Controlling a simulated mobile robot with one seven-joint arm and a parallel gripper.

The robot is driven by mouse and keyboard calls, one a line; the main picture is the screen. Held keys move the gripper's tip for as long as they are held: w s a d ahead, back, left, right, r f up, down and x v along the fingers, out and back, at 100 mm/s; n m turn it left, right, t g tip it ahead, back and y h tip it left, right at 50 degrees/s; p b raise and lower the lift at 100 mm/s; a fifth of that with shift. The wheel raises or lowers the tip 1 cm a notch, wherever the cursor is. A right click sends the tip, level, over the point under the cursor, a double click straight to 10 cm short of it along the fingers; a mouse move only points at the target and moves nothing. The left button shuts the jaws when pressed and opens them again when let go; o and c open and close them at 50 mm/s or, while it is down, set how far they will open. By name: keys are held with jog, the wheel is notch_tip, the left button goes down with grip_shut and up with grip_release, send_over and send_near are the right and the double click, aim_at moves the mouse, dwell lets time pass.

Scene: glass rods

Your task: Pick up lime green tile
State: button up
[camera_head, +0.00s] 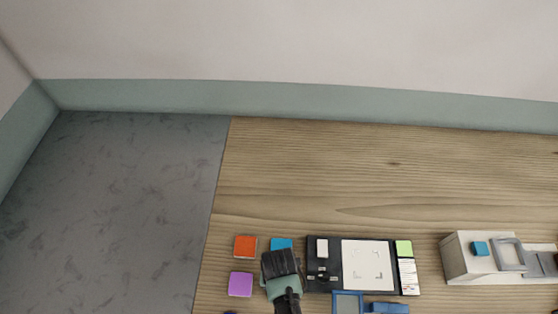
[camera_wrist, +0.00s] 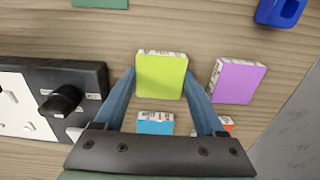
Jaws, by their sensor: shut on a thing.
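The lime green tile (camera_wrist: 161,76) is a square block with printed side edges, between the two blue fingers of my gripper (camera_wrist: 162,84) in the wrist view. The gripper is shut on it, with a finger at its left and right sides. In the head view my gripper (camera_head: 281,265) is seen from above and hides the held tile. Whether the tile is clear of the table cannot be told.
A purple tile (camera_wrist: 238,81), a blue tile (camera_wrist: 155,123) and an orange tile (camera_head: 245,246) lie nearby. A black device (camera_head: 330,265) with a white panel and a green patch (camera_head: 404,248) sits to the right. A pale box (camera_head: 465,260) stands farther right. The wooden table behind is clear.

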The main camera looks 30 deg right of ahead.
jog(key=shift+c, duration=1.1)
jog(key=shift+r, duration=0.1)
